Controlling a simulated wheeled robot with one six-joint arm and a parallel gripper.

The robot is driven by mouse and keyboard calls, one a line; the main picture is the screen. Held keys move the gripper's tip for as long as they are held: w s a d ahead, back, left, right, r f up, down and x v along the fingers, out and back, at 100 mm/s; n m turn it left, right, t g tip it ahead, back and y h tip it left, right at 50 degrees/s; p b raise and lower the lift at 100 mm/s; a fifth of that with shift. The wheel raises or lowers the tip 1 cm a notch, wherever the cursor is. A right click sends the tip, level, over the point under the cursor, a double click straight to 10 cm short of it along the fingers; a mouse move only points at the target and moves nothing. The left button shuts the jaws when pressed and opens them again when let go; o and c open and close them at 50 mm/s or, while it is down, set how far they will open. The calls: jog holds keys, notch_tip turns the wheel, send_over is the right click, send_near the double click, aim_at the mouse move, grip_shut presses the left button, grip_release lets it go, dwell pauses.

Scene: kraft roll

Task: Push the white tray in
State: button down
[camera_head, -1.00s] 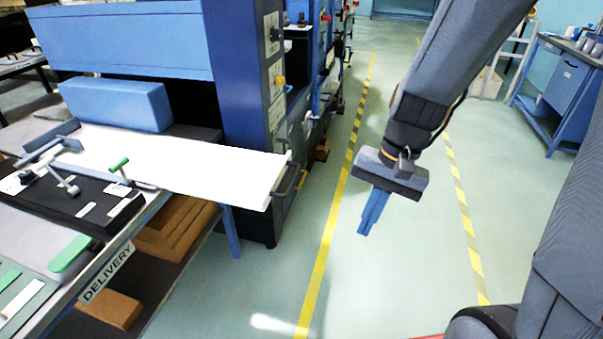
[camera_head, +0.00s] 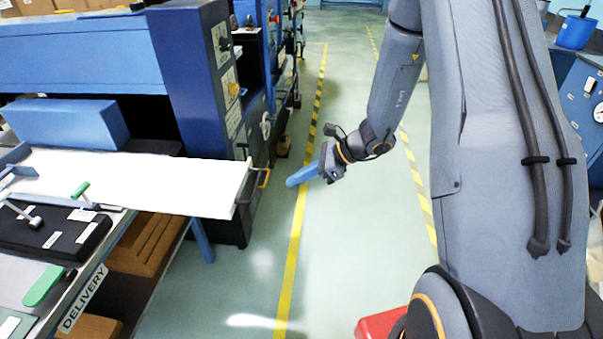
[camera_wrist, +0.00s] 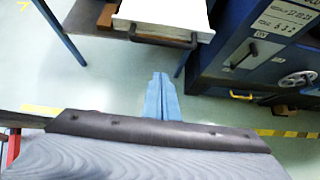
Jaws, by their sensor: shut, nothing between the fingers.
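The white tray (camera_head: 150,181) sticks out of the blue machine towards the right, over the aisle side. It has a dark handle (camera_head: 243,190) at its outer end. In the wrist view the tray (camera_wrist: 168,12) is at the top, with its dark handle (camera_wrist: 163,38) facing me. My gripper (camera_head: 290,182) is shut and empty. It is to the right of the handle, apart from it, and its blue fingers point left towards the tray. In the wrist view the fingers (camera_wrist: 161,78) are together, below the handle with a gap between.
The blue machine (camera_head: 195,80) stands behind the tray, with a yellow handle (camera_head: 265,178) on its side close to the tray's end. The delivery table (camera_head: 85,296) is at the lower left. The floor (camera_head: 340,230) around my gripper is clear.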

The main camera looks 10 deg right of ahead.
jog(key=w+a+f+p, duration=0.2)
jog(key=a, duration=0.5)
jog(key=shift+w+a+f+p, duration=0.35)
jog(key=shift+f, duration=0.05)
